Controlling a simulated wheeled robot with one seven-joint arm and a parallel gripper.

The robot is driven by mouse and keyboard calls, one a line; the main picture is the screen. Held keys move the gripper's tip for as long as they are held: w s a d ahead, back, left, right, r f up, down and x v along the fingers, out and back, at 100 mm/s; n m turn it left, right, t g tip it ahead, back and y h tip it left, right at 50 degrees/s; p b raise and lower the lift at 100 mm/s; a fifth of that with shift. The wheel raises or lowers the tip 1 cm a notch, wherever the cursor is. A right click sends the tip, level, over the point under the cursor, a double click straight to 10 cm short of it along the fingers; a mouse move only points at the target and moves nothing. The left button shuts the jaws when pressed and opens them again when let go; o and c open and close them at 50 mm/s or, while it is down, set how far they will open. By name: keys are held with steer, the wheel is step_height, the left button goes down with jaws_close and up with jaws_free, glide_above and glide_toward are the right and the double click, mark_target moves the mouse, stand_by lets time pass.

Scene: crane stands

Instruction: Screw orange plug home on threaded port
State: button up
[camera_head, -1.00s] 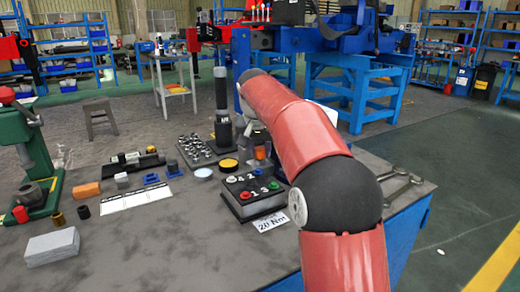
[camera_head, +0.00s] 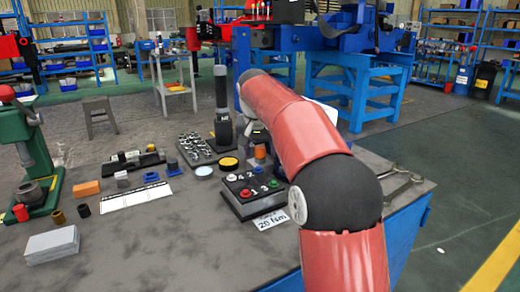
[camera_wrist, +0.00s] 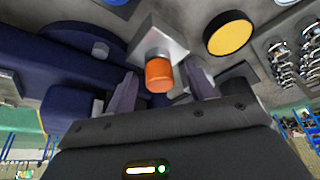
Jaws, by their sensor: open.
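The orange plug (camera_wrist: 159,75) sits on a square grey metal block (camera_wrist: 160,38) in the wrist view, and its seat on the threads is hidden. My gripper (camera_wrist: 161,68) is open, with one finger on each side of the plug and a visible gap to both. I cannot tell how deep the fingers reach along the plug.
A yellow disc (camera_wrist: 230,34) lies close right of the block, with a tray of metal fittings (camera_wrist: 292,52) beyond. A black box with numbered coloured buttons (camera_head: 252,190) stands in front of the plug. A tall black cylinder (camera_head: 222,105) stands behind left. The bench's front middle is clear.

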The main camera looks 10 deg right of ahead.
steer(key=shift+p+v, duration=1.65)
steer(key=shift+v, duration=0.8)
steer(key=shift+r, duration=0.1)
